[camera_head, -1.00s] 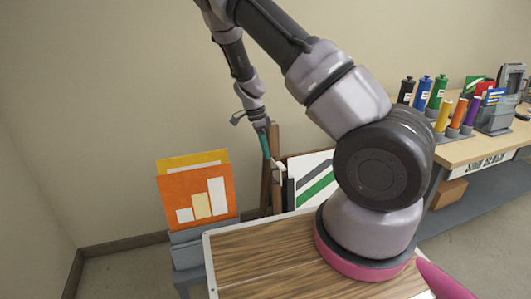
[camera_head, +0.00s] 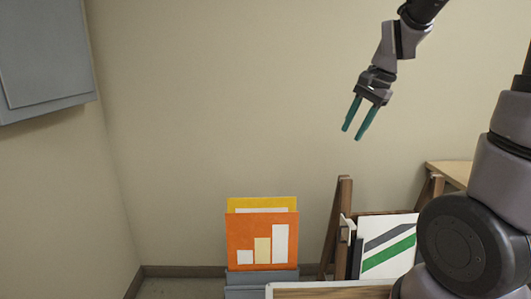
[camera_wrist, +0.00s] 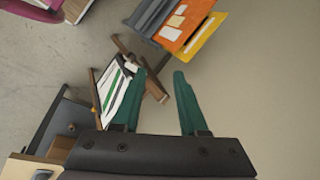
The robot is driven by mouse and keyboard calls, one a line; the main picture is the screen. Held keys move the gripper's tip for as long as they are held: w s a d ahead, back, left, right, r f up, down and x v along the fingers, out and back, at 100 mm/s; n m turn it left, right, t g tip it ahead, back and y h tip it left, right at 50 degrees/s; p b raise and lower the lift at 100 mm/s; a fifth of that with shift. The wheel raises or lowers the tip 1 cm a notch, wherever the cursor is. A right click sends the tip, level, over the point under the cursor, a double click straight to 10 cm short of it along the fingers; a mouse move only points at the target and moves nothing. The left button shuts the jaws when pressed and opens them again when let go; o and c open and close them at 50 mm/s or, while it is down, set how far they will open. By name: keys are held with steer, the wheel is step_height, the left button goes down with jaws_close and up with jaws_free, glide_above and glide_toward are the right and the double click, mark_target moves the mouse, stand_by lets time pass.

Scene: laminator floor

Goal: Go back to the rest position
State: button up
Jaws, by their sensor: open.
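My gripper (camera_head: 360,118) is raised in the air in front of the beige wall, above the wooden easel-like rack. Its two teal fingers are apart with nothing between them. In the wrist view the open gripper (camera_wrist: 158,100) shows the same empty gap, with the rack and boards beyond it. The fingers touch nothing in either view.
A grey holder (camera_head: 262,279) carries an orange chart board (camera_head: 240,238) and a yellow board (camera_head: 262,203). The wooden rack (camera_head: 340,230) holds a white board with green and grey stripes (camera_head: 388,248). A grey wall cabinet (camera_head: 45,55) hangs upper left. The wall area between is clear.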

steer(key=s+r+n+t, duration=0.2)
steer(key=s+r+n, duration=0.1)
steer(key=s, duration=0.3)
steer(key=s+d+r+n+t+h, duration=0.1)
steer(key=s+r+n+t, duration=0.1)
steer(key=s+r, duration=0.4)
steer(key=shift+s+d+r+n, duration=0.2)
steer(key=shift+s+n, duration=0.4)
steer(key=shift+s, duration=0.2)
steer(key=shift+a, duration=0.1)
stand_by(0.9)
